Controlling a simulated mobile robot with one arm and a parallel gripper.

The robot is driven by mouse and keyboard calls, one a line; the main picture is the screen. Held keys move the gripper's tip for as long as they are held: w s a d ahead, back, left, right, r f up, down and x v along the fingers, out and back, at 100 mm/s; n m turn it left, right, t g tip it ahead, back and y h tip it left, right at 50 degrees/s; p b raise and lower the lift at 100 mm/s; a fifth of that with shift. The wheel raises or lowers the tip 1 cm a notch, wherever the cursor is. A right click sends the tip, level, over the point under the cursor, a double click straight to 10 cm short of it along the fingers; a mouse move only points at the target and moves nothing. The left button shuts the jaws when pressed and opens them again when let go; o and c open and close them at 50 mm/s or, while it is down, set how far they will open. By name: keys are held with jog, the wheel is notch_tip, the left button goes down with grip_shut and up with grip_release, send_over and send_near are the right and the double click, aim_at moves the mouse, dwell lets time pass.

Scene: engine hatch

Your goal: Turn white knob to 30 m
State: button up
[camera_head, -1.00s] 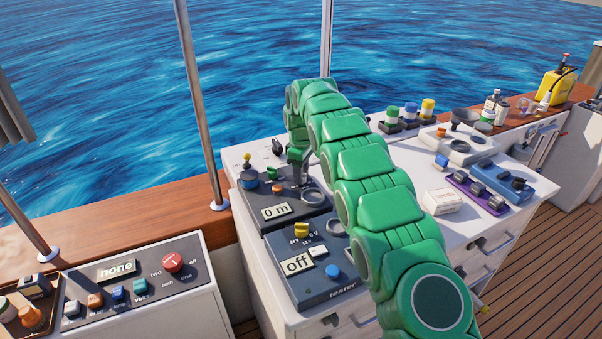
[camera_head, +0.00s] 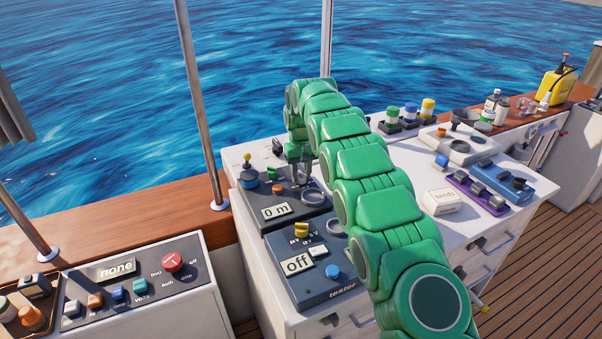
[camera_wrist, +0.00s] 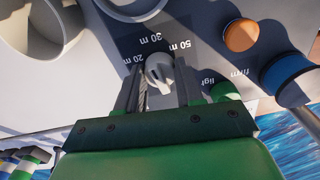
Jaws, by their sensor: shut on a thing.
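The white knob (camera_wrist: 158,70) sits on a dark panel in the wrist view, with the labels 20 m, 30 m and 50 m around its far side. My gripper (camera_wrist: 160,84) is shut on the knob, with one finger on each side of it. Which label the knob's pointer faces is hard to tell. In the head view my gripper (camera_head: 299,170) is down at the back of the dark box, and the knob is hidden there. The box's display (camera_head: 276,211) reads "0 m".
On the same box are a blue knob (camera_wrist: 288,73) and an orange button (camera_wrist: 241,36). A grey ring (camera_head: 313,197) stands close to my gripper. The tester box (camera_head: 338,291) reading "off" is in front. A white box (camera_head: 442,201) lies to the right.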

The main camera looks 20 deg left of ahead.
aim_at(301, 172)
jog(key=shift+m, duration=0.6)
jog(key=o, duration=1)
jog(key=shift+o, duration=0.2)
jog(key=shift+r, duration=0.15)
notch_tip(301, 172, up, 6)
jog(key=shift+r, duration=0.7)
